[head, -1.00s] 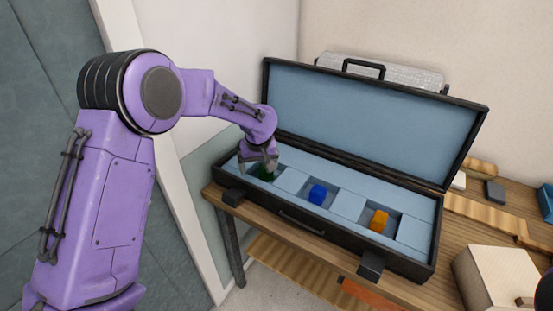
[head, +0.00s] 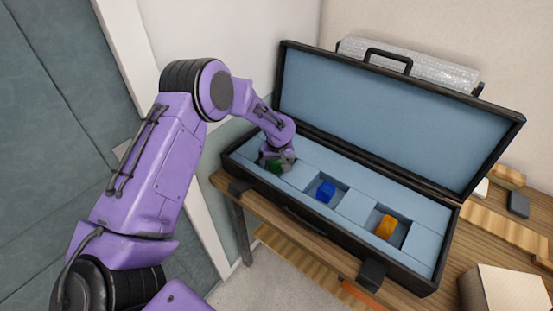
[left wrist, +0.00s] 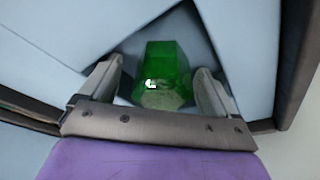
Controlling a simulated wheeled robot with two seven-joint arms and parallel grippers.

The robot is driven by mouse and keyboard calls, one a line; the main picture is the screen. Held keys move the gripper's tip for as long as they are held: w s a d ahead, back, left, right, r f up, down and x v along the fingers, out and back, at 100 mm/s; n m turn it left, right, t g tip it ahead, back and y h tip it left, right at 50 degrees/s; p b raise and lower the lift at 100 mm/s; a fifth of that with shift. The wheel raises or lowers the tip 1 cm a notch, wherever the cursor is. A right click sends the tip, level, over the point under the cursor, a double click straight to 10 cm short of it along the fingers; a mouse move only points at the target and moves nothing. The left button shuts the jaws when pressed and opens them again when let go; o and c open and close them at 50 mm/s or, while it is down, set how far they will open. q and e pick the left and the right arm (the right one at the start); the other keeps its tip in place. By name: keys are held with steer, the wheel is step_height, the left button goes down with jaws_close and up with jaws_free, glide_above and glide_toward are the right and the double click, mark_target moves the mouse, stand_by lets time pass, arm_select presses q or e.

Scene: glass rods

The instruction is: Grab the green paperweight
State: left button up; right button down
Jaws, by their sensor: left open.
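The green paperweight (head: 274,166) sits in the leftmost compartment of the open black case (head: 330,232) with light blue lining. In the left wrist view the paperweight (left wrist: 166,72) is a see-through green block lying between the two fingers. My left gripper (head: 276,162) reaches down into that compartment, and its fingers hide part of the paperweight in the head view. In the left wrist view my left gripper (left wrist: 160,90) is open, with one finger on each side of the paperweight. I cannot tell if either finger touches it. My right gripper is not in view.
A blue piece (head: 326,192) lies in the middle compartment and an orange piece (head: 386,227) in the right one. The raised lid (head: 395,120) stands behind. The case rests on a wooden table (head: 462,262). A pale box (head: 500,290) is at lower right.

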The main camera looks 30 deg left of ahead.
arm_select(q)
steer(key=shift+a+f, duration=0.1)
steer(key=shift+f, duration=0.05)
steer(key=shift+s, duration=0.15)
steer(key=shift+c, duration=0.7)
steer(key=c, duration=1.2)
steer(key=shift+o, duration=0.2)
